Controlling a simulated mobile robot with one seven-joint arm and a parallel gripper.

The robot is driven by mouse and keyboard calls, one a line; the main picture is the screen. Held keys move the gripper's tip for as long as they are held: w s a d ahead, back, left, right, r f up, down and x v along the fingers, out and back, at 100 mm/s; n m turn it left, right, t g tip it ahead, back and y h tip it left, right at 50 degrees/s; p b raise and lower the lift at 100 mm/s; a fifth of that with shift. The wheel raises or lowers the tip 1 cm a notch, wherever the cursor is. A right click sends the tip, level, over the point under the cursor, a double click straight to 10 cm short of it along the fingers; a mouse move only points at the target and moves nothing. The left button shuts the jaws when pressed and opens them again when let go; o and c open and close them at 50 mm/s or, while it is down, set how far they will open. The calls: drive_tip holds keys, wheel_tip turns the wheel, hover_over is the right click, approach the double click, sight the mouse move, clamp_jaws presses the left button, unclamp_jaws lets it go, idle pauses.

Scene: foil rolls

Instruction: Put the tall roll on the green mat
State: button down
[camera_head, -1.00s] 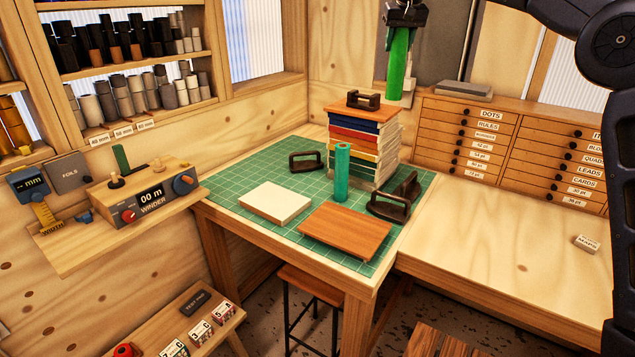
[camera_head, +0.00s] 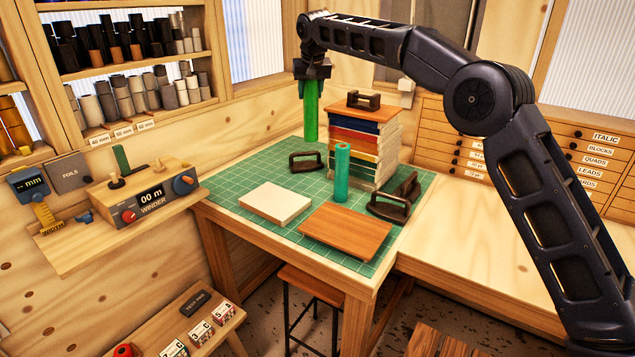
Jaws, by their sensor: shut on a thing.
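My gripper (camera_head: 312,76) is shut on a bright green roll (camera_head: 311,112), which hangs upright below it. The held roll appears over the back part of the green mat (camera_head: 243,177), behind the left black handle; its lower end looks close to the mat, but I cannot tell whether it touches. A shorter teal roll (camera_head: 342,174) stands upright on the mat, in front of the book stack. The gripper's fingertips are partly hidden around the roll's top.
A stack of books (camera_head: 362,145) with a handled board on top stands right of the held roll. Black handled tools (camera_head: 305,161) and (camera_head: 396,198) a second such tool, a pale block (camera_head: 275,203) and a brown board (camera_head: 345,232) lie on the mat. Its left part is clear.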

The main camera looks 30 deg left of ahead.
sight(311, 133)
drive_tip(key=shift+s+a+f, duration=0.2)
drive_tip(key=shift+s+f, duration=0.05)
drive_tip(key=shift+f, duration=0.15)
wheel_tip(311, 133, down, 20)
drive_tip(key=shift+r, duration=0.15)
idle(0.4)
drive_tip(key=c, duration=0.7)
unclamp_jaws()
drive_tip(key=shift+f, duration=0.2)
drive_tip(key=v, duration=1.2)
drive_tip(key=shift+r, duration=0.15)
